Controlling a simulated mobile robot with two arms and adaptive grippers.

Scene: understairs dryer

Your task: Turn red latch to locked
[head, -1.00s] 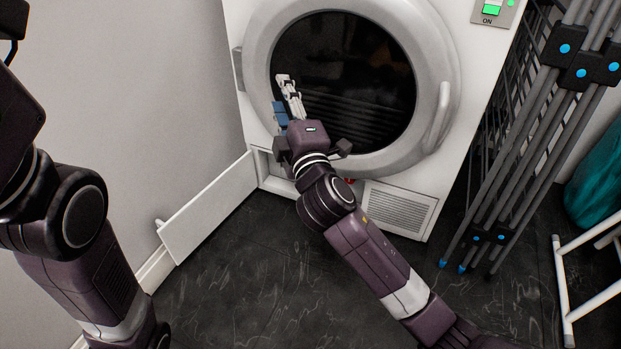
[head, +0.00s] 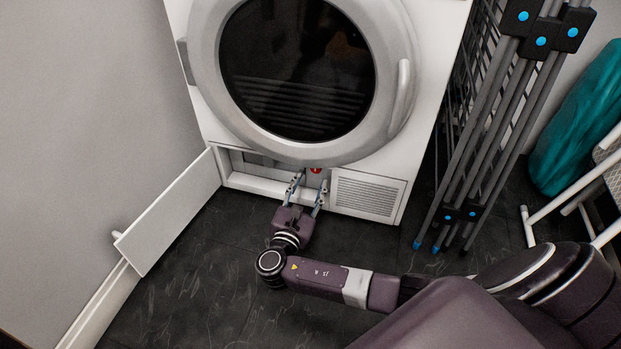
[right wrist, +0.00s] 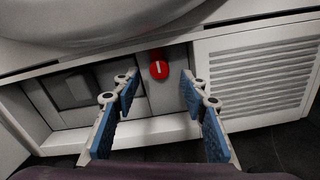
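The red latch (head: 316,170) is a small round red knob low on the dryer front, inside the open lower compartment and left of the vent grille. In the right wrist view the red latch (right wrist: 159,70) shows a pale mark that looks close to upright. My right gripper (head: 308,181) is open and empty, just in front of the latch. In the right wrist view the blue-padded fingers of my right gripper (right wrist: 158,88) stand apart on both sides of the knob, not touching it. My left gripper is not in view.
The lowered white flap (head: 168,212) hangs open at the left of the compartment. The round dryer door (head: 300,70) is closed above. A grey folded rack (head: 490,140) leans at the right. Dark floor (head: 190,290) is clear at the left front.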

